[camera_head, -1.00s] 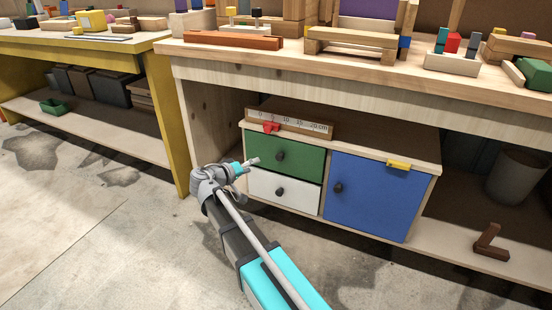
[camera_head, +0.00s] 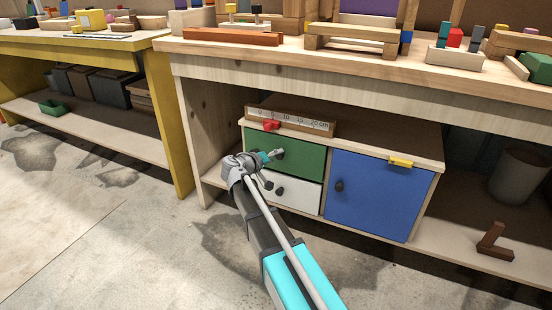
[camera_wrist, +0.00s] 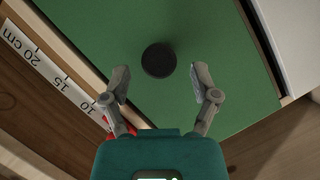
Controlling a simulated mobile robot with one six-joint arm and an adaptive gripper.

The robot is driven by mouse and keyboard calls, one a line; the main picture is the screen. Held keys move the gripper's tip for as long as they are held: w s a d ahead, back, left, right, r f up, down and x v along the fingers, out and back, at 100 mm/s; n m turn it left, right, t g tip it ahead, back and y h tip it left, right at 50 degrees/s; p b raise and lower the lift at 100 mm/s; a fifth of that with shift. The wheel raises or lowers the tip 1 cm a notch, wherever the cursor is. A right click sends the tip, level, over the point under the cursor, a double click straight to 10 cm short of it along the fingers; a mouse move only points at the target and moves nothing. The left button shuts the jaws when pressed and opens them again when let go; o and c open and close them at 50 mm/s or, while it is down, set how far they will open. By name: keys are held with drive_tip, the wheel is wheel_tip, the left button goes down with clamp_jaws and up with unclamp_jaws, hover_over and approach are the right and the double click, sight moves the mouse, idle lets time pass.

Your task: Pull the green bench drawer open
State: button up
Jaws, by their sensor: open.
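The green drawer (camera_head: 302,160) is the upper left front of a small cabinet under the workbench, and it looks closed. It fills the middle of the wrist view (camera_wrist: 225,50). Its round dark knob (camera_wrist: 158,60) stands just beyond my open fingertips and roughly between their lines, a little nearer the left finger. My gripper (camera_head: 275,154) is in front of the green drawer in the head view, and its fingers also show in the wrist view (camera_wrist: 160,90), spread and empty. In the head view the knob (camera_head: 280,154) is partly covered by my gripper.
Below is a white drawer (camera_head: 297,192) with a dark knob; to the right is a blue door (camera_head: 375,195). A ruler (camera_head: 290,120) with a red slider (camera_head: 271,126) lies along the cabinet top. A yellow piece (camera_head: 401,162) sits at the blue door's top edge.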

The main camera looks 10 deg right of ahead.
drive_tip(key=shift+x, duration=1.15)
